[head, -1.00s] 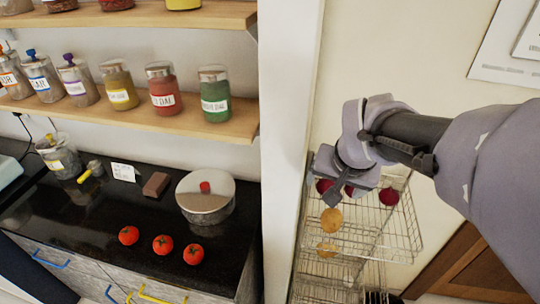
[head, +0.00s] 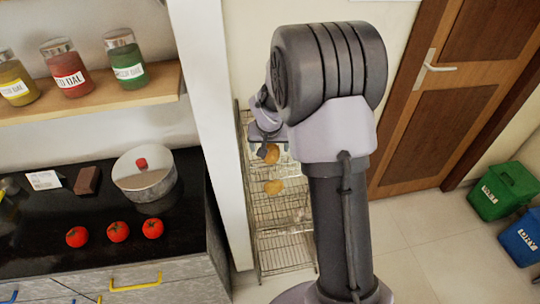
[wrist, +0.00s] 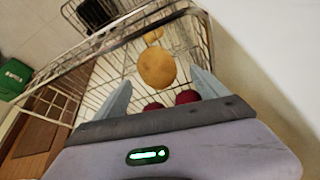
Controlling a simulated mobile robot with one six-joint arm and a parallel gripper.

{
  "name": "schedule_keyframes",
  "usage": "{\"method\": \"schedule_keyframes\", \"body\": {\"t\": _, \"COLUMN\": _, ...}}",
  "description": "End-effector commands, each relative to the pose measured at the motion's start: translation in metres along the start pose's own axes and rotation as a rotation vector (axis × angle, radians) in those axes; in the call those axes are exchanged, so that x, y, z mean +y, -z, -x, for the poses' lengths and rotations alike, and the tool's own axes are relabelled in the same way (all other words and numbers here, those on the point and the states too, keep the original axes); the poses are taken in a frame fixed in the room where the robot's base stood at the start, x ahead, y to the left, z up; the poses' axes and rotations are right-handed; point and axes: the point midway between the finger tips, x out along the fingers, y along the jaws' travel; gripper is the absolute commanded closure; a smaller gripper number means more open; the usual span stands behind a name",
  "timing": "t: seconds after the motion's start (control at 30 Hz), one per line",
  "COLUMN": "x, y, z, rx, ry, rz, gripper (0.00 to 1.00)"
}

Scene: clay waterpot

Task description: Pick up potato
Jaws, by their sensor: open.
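A round tan potato (head: 271,153) sits in the upper part of a wire rack (head: 283,210). A second potato (head: 273,187) lies lower in the rack. In the wrist view the nearer potato (wrist: 157,67) shows large just beyond and between the fingertips, and the other (wrist: 153,35) is small behind it. My gripper (wrist: 161,76) is open, with one finger on each side of the near potato in the picture. Whether the fingers touch it I cannot tell. In the head view my arm hides much of the gripper.
Two dark red round vegetables (wrist: 187,97) lie close below the potato, between the fingers. Wire basket rims (wrist: 110,38) run beside the gripper. A white wall edge (head: 222,150) stands left of the rack. Green (head: 503,190) and blue bins stand right on open floor.

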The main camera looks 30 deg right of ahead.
Motion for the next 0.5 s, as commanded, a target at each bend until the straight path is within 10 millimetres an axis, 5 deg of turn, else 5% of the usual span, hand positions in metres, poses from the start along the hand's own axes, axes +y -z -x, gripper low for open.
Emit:
{"method": "schedule_keyframes", "body": {"t": 0.13, "x": 0.002, "y": -0.004, "z": -0.033, "rx": -0.003, "ry": 0.000, "rz": 0.000, "gripper": 0.17}}
{"method": "schedule_keyframes", "body": {"t": 0.33, "x": 0.002, "y": -0.002, "z": -0.033, "rx": -0.001, "ry": 0.001, "rz": 0.000, "gripper": 0.17}}
{"method": "schedule_keyframes", "body": {"t": 0.5, "x": 0.002, "y": -0.002, "z": -0.033, "rx": -0.001, "ry": 0.001, "rz": 0.000, "gripper": 0.48}}
